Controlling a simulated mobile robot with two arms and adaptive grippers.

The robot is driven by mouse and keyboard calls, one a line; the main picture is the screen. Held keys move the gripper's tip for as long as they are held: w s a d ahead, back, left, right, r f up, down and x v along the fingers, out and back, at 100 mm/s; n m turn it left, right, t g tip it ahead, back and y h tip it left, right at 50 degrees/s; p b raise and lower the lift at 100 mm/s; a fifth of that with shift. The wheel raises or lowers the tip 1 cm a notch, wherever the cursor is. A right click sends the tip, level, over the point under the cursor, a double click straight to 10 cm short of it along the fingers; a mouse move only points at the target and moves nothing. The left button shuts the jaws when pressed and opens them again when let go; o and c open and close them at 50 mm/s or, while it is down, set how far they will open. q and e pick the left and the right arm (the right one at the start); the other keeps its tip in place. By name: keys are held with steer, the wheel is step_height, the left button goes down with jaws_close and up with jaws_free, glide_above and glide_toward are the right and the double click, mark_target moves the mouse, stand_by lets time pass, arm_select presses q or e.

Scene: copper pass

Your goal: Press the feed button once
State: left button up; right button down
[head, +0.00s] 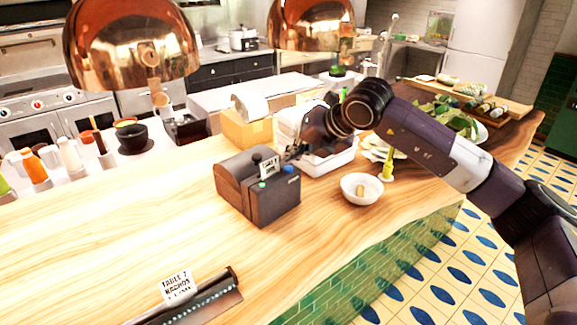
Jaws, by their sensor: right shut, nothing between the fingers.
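A dark ticket printer (270,203) with a brown, rounded cover stands on the wooden counter. A small printed ticket (268,167) sticks up from its top. A blue button (289,169) shows on its top edge at the right, and a small green spot (262,184) shows at the left. I cannot read which one is the feed button. My right gripper (293,155) reaches in from the right, just above and behind the blue button. It is shut and empty; I cannot tell whether it touches the printer. My left gripper is out of view.
A white bowl (362,190) and a yellow-green bottle (388,165) stand right of the printer. A white container (330,160) and a cardboard box (247,130) are behind it. A ticket rail (190,303) lies in front. Copper lamps (130,45) hang above.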

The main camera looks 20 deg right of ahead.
mark_target(291, 168)
steer(key=shift+r, duration=0.15)
steer(key=shift+r+p, duration=1.2)
steer(key=shift+r, duration=1.25)
